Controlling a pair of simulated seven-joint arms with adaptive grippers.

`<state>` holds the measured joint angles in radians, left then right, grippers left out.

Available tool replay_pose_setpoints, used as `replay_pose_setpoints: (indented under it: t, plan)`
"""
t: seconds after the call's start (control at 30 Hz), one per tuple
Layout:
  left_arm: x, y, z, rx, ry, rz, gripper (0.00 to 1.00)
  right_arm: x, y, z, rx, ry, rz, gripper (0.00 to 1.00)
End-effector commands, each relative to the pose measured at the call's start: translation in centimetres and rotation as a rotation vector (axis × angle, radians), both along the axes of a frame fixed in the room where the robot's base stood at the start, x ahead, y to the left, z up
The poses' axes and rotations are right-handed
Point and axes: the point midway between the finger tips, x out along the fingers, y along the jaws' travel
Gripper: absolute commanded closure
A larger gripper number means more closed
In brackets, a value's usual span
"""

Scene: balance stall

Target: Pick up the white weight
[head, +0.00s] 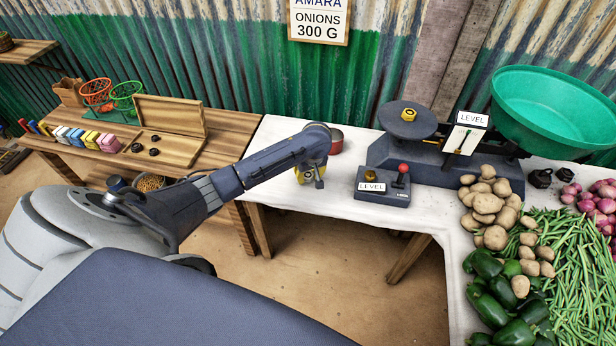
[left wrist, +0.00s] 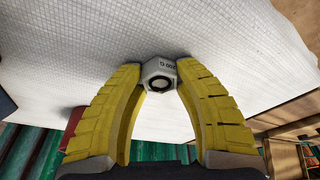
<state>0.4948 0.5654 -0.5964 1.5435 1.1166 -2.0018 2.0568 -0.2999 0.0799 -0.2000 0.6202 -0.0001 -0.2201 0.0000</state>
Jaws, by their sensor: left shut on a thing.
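My left gripper (head: 308,176) is over the white cloth of the stall table, near its front edge. In the left wrist view, its two yellow fingers (left wrist: 162,78) are shut on the white weight (left wrist: 158,72), a small six-sided block with dark lettering and a dark round hole. The fingertips touch it on both sides. In the head view the gripper hides the weight. I cannot tell whether the weight rests on the cloth or is just above it. My right gripper is not in view.
A red pot (head: 336,141) stands just behind the gripper. A LEVEL box (head: 382,186) with a red-knobbed lever is to the right, before the scale (head: 390,152) with its green pan (head: 552,108). Potatoes (head: 488,208) and other vegetables fill the right side. A wooden table (head: 222,130) adjoins left.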

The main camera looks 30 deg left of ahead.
Motion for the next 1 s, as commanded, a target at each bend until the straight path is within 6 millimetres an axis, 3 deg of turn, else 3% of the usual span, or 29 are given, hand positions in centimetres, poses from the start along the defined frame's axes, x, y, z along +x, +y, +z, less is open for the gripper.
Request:
replay_pose_setpoints:
  t: [0.2, 0.67, 0.87, 1.0]
  plan:
    - [0.0, 0.0, 0.0, 0.0, 0.0, 0.0, 1.0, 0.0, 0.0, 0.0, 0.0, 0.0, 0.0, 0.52]
    - [0.0, 0.0, 0.2, 0.001, 0.002, 0.001, 1.0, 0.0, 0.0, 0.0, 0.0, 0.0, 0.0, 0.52]
    - [0.1, 0.0, 1.7, 0.0, -0.002, 0.001, 1.0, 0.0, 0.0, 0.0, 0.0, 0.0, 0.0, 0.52]
    - [0.2, 0.0, 4.0, -0.001, -0.004, -0.001, 1.0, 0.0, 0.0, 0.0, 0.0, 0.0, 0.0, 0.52]
